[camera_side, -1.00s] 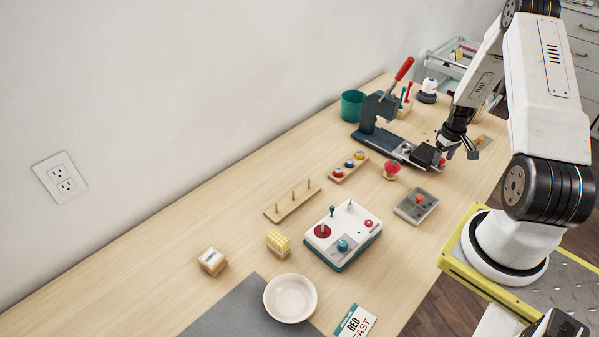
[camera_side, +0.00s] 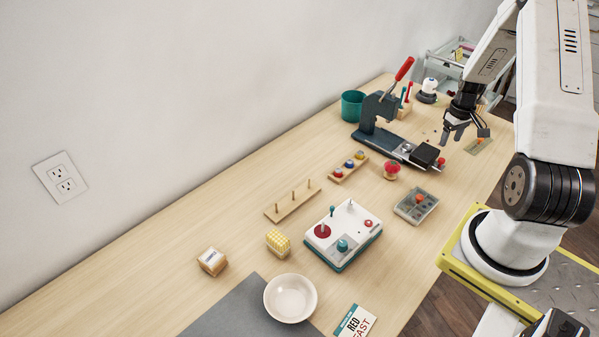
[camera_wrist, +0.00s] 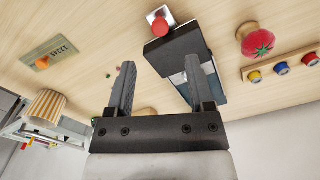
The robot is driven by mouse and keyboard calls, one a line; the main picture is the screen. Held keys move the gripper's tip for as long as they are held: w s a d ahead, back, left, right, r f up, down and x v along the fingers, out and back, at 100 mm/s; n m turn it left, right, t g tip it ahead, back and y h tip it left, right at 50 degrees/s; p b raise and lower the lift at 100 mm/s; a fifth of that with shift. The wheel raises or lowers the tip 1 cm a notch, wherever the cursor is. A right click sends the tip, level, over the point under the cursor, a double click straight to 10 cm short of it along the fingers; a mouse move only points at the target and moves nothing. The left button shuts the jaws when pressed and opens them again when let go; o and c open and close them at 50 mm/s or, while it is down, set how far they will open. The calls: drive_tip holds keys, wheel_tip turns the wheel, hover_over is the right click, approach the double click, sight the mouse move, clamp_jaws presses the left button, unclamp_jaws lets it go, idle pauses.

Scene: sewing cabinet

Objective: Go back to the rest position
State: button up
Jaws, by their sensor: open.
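My gripper (camera_side: 455,133) is open and empty above the far right part of the table, just right of the dark press. Its two fingers (camera_wrist: 160,85) stand apart in the wrist view, with nothing held between them. The press (camera_side: 380,130) has a raised red-handled lever and a black block (camera_side: 425,155) at its front end. In the wrist view the black block (camera_wrist: 178,50) lies beyond the right finger, with a red piece (camera_wrist: 158,22) at its end.
A tomato pincushion (camera_side: 391,168) and a spool rack (camera_side: 348,167) stand near the press. A labelled card (camera_side: 478,146) with an orange piece lies right of my gripper. A sorting tray (camera_side: 416,205), white-and-teal device (camera_side: 342,233) and bowl (camera_side: 290,298) stand nearer. A teal cup (camera_side: 353,105) is behind.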

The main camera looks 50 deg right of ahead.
drive_tip(key=w+a+r+n, duration=0.1)
drive_tip(key=w+a+r, duration=0.25)
drive_tip(key=a, duration=0.35)
drive_tip(key=w+a+r+n+t, duration=0.1)
drive_tip(key=w+a+r, duration=0.1)
drive_tip(key=w+a, duration=0.35)
drive_tip(key=w+a+r, duration=0.2)
drive_tip(key=a+r, duration=0.1)
drive_tip(key=a, duration=0.6)
drive_tip(key=s+a+r+n, duration=0.1)
drive_tip(key=s+a+r, duration=0.1)
drive_tip(key=a, duration=0.7)
drive_tip(key=s+a+r+n+t, duration=0.1)
drive_tip(key=s+a+r, duration=0.1)
drive_tip(key=a, duration=0.7)
drive_tip(key=shift+s+a+n+t, duration=0.25)
drive_tip(key=shift+s+n+t, duration=0.05)
drive_tip(key=shift+s, duration=0.6)
drive_tip(key=shift+r, duration=0.1)
